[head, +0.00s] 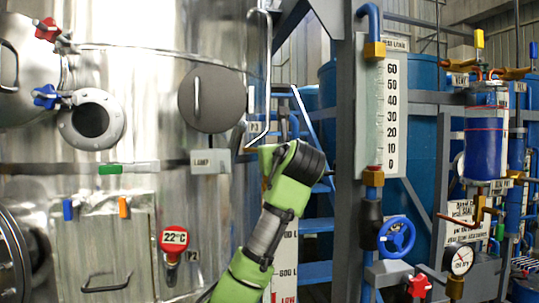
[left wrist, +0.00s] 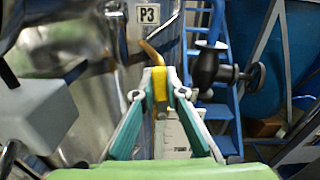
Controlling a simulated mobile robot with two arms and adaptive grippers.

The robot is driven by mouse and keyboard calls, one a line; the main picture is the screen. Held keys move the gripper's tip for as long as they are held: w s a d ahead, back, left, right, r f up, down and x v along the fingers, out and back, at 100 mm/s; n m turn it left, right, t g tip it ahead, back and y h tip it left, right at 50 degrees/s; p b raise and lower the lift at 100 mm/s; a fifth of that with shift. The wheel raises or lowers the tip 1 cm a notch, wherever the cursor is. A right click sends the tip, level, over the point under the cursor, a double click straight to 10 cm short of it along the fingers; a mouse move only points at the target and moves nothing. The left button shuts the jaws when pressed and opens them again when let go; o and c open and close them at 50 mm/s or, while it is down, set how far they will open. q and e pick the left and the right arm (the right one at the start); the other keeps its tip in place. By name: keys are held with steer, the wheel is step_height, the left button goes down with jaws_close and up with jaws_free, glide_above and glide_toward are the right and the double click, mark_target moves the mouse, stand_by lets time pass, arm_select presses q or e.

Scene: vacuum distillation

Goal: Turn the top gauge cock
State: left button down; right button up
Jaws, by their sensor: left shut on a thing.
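In the left wrist view, the yellow gauge cock (left wrist: 159,82) sits between the fingertips of my left gripper (left wrist: 160,90), which is shut on it. A bent brass-coloured piece (left wrist: 151,52) rises from it toward the upper left. A white scale plate (left wrist: 176,135) shows below, between the fingers. In the head view, my green left gripper (head: 272,150) is at the right edge of the steel vessel. The wrist hides most of the cock there. The same scale plate (head: 284,262) shows behind the arm. My right gripper is in neither view.
The steel vessel (head: 120,190) fills the left side, with a long bent rod (head: 268,75) above the gripper. A grey post with a numbered gauge (head: 392,115) and a blue handwheel (head: 397,236) stands right of the arm. A black fitting (left wrist: 207,70) is near the fingers.

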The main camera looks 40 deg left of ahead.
arm_select(q)
steer(key=c, duration=2.1)
jaws_free()
steer(key=shift+s+r, duration=0.1)
steer(key=shift+r, duration=0.2)
steer(key=shift+o, duration=0.3)
steer(key=shift+w+a+f, duration=0.2)
steer(key=shift+a+f, duration=0.05)
steer(key=v, duration=1.2)
